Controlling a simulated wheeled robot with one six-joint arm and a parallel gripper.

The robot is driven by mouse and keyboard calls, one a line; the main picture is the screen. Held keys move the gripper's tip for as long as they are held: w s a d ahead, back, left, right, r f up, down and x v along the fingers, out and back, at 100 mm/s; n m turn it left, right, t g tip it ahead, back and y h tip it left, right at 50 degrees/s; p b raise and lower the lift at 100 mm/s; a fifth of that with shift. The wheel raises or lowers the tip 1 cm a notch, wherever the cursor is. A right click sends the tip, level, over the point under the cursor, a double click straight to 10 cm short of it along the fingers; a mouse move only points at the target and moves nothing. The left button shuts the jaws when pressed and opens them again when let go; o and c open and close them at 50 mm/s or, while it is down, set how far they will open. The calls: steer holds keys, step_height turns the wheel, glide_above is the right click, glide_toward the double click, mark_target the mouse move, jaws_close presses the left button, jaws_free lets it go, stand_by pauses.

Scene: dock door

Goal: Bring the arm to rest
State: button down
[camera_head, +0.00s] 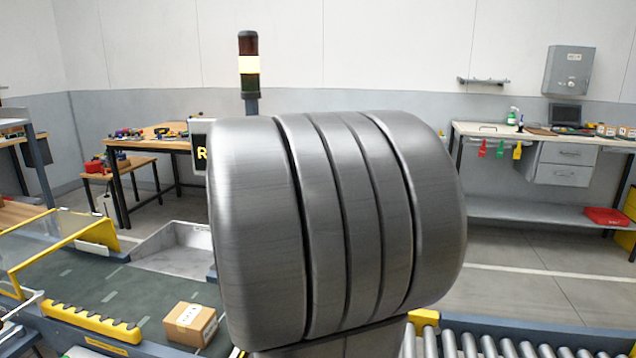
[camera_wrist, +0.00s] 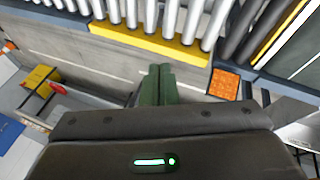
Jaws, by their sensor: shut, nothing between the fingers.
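My gripper (camera_wrist: 158,72) shows in the wrist view, its two dark green fingers together with nothing between them. The dark body behind the fingers carries a small green light. The fingers point toward the floor beside a roller conveyor (camera_wrist: 160,43) with a yellow edge and touch nothing that I can see. In the head view, a large grey ribbed part of my arm fills the middle and hides what is behind it. My gripper does not show there.
In the head view, a cardboard box (camera_head: 190,325) lies on the green belt (camera_head: 95,290) at left. Rollers (camera_head: 500,347) run along the lower right. A workbench (camera_head: 150,146) stands back left and a grey bench (camera_head: 500,131) back right. Open floor (camera_head: 530,285) lies between rollers and grey bench.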

steer(key=s+d+r+y+p, duration=0.2)
steer(key=d+r, duration=0.3)
steer(key=d, duration=0.3)
steer(key=s+d+r+m+t+y+p, duration=0.1)
steer(key=d+r+y+p, duration=0.3)
steer(key=d, duration=0.5)
steer(key=shift+s+d+r, duration=0.3)
steer(key=shift+s+r, duration=0.3)
steer(key=shift+r, duration=0.1)
stand_by(0.4)
